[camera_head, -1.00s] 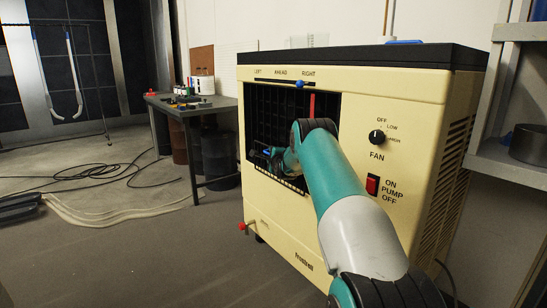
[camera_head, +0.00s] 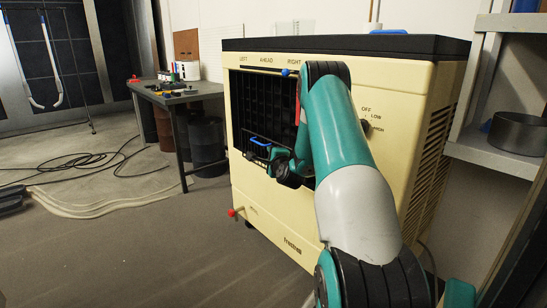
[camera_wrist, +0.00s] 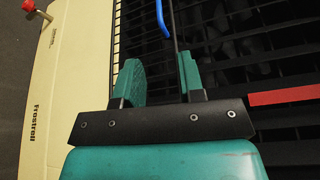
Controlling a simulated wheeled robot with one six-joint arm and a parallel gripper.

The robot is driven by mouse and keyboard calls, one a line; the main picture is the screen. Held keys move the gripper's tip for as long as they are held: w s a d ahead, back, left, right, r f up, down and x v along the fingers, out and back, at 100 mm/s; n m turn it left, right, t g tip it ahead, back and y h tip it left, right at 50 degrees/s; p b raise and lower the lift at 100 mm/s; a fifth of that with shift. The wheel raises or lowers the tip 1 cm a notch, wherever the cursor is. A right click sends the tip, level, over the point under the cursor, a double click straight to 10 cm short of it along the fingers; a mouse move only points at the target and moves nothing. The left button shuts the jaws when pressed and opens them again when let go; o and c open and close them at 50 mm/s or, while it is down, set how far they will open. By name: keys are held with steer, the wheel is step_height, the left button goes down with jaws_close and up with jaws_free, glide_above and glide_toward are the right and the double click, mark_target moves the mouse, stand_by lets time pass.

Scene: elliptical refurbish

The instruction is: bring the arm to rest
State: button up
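My gripper (camera_wrist: 158,70) shows in the wrist view with its two teal fingers apart and nothing held between them. It is in front of the black grille (camera_wrist: 225,60) of the cream cooler (camera_head: 290,215). A blue tab (camera_wrist: 162,18) on the grille lies just beyond the fingertips. In the head view my arm is bent, raised at its elbow, and hides part of the grille and the panel. The gripper there is small and partly hidden by my own wrist, beside the blue tab (camera_head: 260,142). Whether it touches the grille I cannot tell.
A blue slider knob (camera_head: 286,72) is at the cooler's top, and a dark fan knob (camera_head: 366,125) is partly behind my arm. A shelf (camera_head: 487,153) with a round pan (camera_head: 517,133) stands at the right. A workbench (camera_head: 205,90) stands left, with cables (camera_head: 90,160) on the floor.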

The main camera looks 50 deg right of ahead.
steer(key=shift+v, duration=0.95)
steer(key=shift+w, duration=0.1)
steer(key=w+a+r+n+y, duration=0.2)
steer(key=w+a+n+y, duration=0.1)
steer(key=a, duration=0.4)
steer(key=w+a+r+n+y, duration=0.2)
steer(key=a+n+y, duration=0.15)
steer(key=a, duration=0.35)
steer(key=w+a+r+n+y, duration=0.2)
steer(key=w+a+n+y, duration=0.15)
steer(key=a, duration=0.35)
steer(key=s+a+r+n+g+y, duration=0.25)
steer(key=a+n, duration=0.25)
steer(key=a, duration=0.5)
steer(key=s+a+r+n+g+y, duration=0.1)
steer(key=s+a+n+y, duration=0.2)
steer(key=a, duration=0.7)
steer(key=s+a+r+n+g, duration=0.1)
steer(key=s+a+n+g, duration=0.5)
steer(key=s+a+n, duration=0.5)
steer(key=s+a+n+g+h, duration=0.25)
steer(key=s+n+g, duration=0.3)
steer(key=s, duration=1.35)
step_height(320, 180, up, 32)
steer(key=t+y+p, duration=0.1)
steer(key=p, duration=3)
steer(key=shift+w+a, duration=0.35)
steer(key=shift+a, duration=0.1)
